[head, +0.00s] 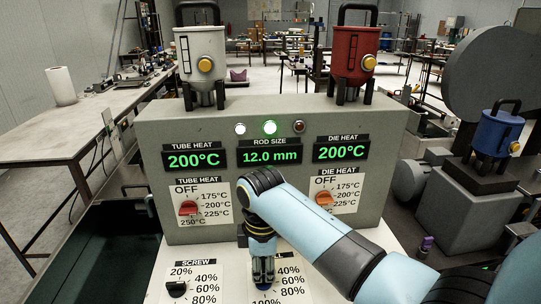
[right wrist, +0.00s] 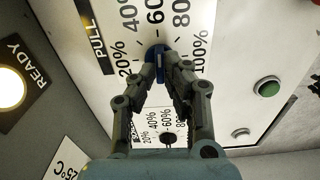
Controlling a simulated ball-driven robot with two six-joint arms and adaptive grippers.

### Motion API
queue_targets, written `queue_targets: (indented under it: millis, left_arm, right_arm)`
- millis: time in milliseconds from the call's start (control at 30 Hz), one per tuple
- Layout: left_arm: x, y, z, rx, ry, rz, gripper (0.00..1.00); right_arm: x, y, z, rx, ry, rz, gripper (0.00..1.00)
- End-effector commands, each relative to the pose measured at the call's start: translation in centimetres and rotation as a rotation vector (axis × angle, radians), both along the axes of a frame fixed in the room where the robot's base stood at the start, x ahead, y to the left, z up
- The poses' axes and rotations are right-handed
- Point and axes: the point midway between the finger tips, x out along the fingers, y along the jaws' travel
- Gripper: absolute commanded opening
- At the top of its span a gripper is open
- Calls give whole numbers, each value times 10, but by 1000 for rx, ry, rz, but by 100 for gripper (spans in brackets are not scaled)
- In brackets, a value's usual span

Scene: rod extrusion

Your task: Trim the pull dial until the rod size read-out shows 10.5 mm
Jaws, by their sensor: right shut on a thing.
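The rod size read-out (head: 270,156) shows 12.0 mm in green digits in the head view. My right gripper (head: 262,282) reaches down over the pull dial's scale plate (head: 288,275) and hides most of the dial there. In the right wrist view my right gripper (right wrist: 161,72) is shut on the blue pull dial (right wrist: 157,50), its fingertips on either side of it. The PULL scale runs from 20% to 100%. Exactly where the dial points is hard to tell. My left gripper does not show.
Tube heat (head: 197,161) and die heat (head: 341,151) read-outs both show 200°C. Their dials, red (head: 188,208) and orange (head: 324,198), sit below. The black screw dial (head: 177,288) is left of my gripper. A green button (right wrist: 267,86) shows in the right wrist view.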

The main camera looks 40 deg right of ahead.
Motion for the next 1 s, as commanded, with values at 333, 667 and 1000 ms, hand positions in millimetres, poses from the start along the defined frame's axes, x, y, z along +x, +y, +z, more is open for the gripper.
queue_targets:
  millis: [333, 667, 1000]
  left_arm:
    - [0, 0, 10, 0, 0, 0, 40]
    - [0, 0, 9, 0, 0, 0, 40]
    - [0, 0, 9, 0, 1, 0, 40]
  right_arm:
    - [-1, 0, 0, 1, 2, -138, 0]
    - [-1, 1, 0, 2, 1, -280, 0]
    - [-1, 1, 0, 2, 1, -351, 0]
